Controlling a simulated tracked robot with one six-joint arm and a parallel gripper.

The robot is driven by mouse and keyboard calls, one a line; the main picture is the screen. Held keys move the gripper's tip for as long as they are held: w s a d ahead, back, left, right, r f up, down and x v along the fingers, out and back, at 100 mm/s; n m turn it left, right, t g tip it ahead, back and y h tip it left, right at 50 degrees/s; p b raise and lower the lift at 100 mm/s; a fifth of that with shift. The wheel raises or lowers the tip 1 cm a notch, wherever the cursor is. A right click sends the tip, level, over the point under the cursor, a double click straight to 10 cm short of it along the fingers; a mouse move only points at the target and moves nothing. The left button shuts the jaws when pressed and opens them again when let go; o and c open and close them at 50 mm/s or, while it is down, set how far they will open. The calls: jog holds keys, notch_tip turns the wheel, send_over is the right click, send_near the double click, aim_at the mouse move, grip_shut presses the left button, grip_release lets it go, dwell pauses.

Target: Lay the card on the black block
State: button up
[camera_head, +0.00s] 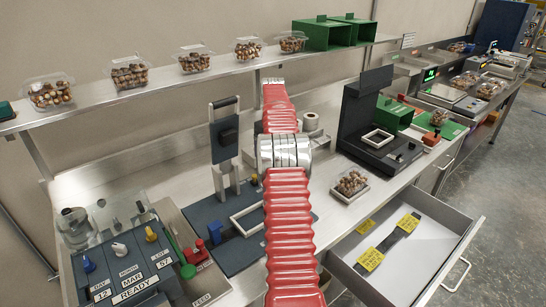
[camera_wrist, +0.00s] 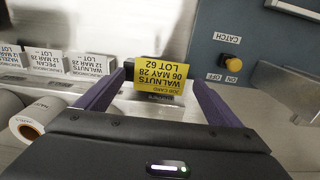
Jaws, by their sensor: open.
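In the wrist view, a yellow card (camera_wrist: 160,78) printed with walnuts, a date and a lot number shows upside down between the two purple fingers of my gripper (camera_wrist: 162,88). The fingers are apart, one on each side of the card. Whether they touch it I cannot tell. Dark edges show beside and below the card; I cannot tell whether they are the black block. In the head view my red arm hides the gripper. The open drawer there holds a dark strip (camera_head: 394,240) with yellow labels (camera_head: 369,259) at its ends.
White printed blocks (camera_wrist: 86,62) and a label roll (camera_wrist: 36,122) are left of my gripper. In the head view, the open drawer (camera_head: 462,232) juts out, and nut trays (camera_head: 130,74) line the shelf.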

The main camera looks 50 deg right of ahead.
notch_tip(320, 180, up, 7)
jog(key=shift+f, duration=0.15)
dwell(1.1)
